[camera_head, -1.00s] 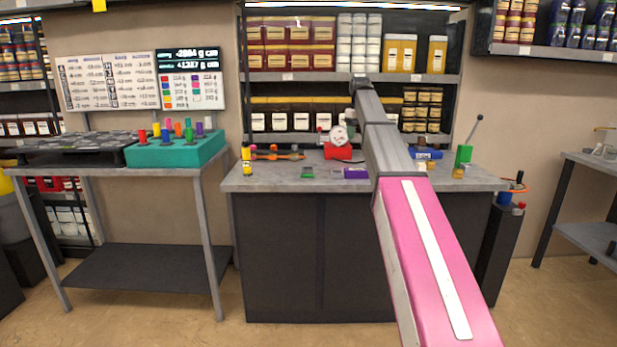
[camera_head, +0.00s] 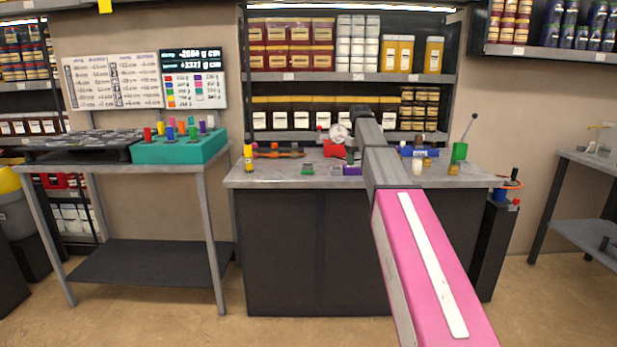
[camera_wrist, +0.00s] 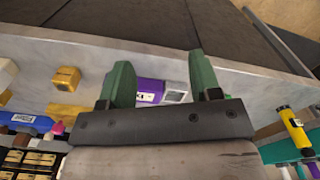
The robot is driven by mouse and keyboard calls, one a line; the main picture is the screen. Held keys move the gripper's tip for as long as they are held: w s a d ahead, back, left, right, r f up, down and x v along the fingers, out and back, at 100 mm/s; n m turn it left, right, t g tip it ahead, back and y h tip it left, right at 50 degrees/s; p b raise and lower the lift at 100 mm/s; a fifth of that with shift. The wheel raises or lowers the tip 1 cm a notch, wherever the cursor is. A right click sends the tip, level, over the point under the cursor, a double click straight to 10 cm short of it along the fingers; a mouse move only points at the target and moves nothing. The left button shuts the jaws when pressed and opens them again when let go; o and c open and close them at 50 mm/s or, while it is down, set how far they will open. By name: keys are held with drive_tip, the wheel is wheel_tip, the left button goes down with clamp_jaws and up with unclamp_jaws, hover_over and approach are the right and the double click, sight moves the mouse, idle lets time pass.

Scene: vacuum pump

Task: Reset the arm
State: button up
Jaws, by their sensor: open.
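My arm reaches over the grey-topped counter (camera_head: 270,178) in the head view, its far end low in front of the back shelves. My gripper (camera_wrist: 158,80) shows in the wrist view with its two green fingers spread and nothing held between them. A purple box (camera_wrist: 150,91) with a grey end appears between the fingers in that view; it also shows on the counter in the head view (camera_head: 347,171). I cannot tell the exact gap between fingers and box. In the head view the gripper is small and hard to make out beside my arm.
A red gauge device (camera_head: 335,149), a blue box (camera_head: 420,151), a yellow cylinder (camera_head: 248,158) and a green lever block (camera_head: 459,152) stand on the counter. A side table with a teal peg block (camera_head: 180,150) is at left. Stocked shelves (camera_head: 345,77) rise behind.

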drive_tip(key=s+f+m, duration=0.1)
drive_tip(key=s+f, duration=0.6)
drive_tip(key=f, duration=0.5)
drive_tip(key=s+f+m, duration=0.1)
drive_tip(key=s+f, duration=0.7)
drive_tip(key=f, duration=0.4)
drive_tip(key=s+f+m, duration=0.2)
drive_tip(key=s+f, duration=1.3)
drive_tip(key=s, duration=0.4)
drive_tip(key=shift+f+m, duration=0.15)
drive_tip(key=shift+m, duration=0.15)
